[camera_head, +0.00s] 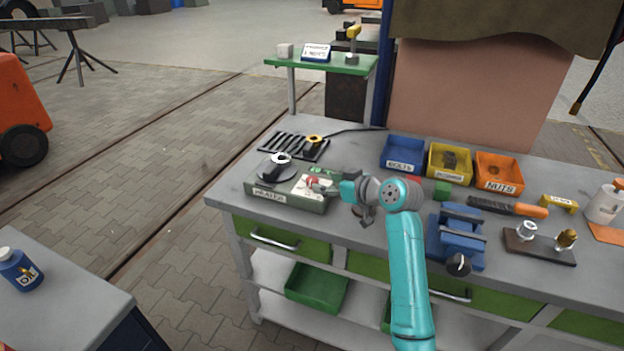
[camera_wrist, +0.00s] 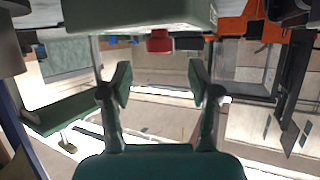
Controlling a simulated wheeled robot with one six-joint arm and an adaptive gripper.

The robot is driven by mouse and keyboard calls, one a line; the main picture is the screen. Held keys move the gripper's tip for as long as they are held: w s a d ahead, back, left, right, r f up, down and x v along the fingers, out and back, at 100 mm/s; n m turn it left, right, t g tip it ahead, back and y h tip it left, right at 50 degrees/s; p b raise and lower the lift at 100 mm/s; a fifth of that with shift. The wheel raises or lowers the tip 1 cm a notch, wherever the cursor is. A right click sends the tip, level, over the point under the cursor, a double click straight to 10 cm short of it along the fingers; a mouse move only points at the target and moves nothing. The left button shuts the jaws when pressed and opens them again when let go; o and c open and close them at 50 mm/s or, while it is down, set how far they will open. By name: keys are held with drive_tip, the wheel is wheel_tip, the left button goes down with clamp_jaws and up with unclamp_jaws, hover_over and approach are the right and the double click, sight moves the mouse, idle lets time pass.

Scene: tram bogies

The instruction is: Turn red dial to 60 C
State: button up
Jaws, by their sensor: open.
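The red dial (camera_head: 312,183) sits on the white face plate of a grey-green heater box (camera_head: 268,197) on the workbench. A ring-shaped part rests on the heater's round plate. In the wrist view the red dial (camera_wrist: 159,41) shows at the lower edge of the box (camera_wrist: 140,14), ahead of my fingertips and roughly midway between them. My gripper (camera_head: 338,189) is at the right end of the heater, close to the dial. In the wrist view my gripper (camera_wrist: 160,82) has its fingers apart with nothing between them. The dial's pointer and scale are too small to read.
A black rack (camera_head: 295,146) with a yellow ring lies behind the heater. Blue (camera_head: 402,165), yellow (camera_head: 449,176) and orange (camera_head: 497,185) bins stand to the right. A blue vise (camera_head: 456,240) stands near the front edge, right of my arm.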

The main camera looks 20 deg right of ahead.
sight(316, 181)
drive_tip(key=x, duration=0.7)
drive_tip(key=shift+r, duration=0.1)
drive_tip(key=shift+c, duration=0.2)
drive_tip(key=shift+s, duration=0.1)
drive_tip(key=c, duration=1.1)
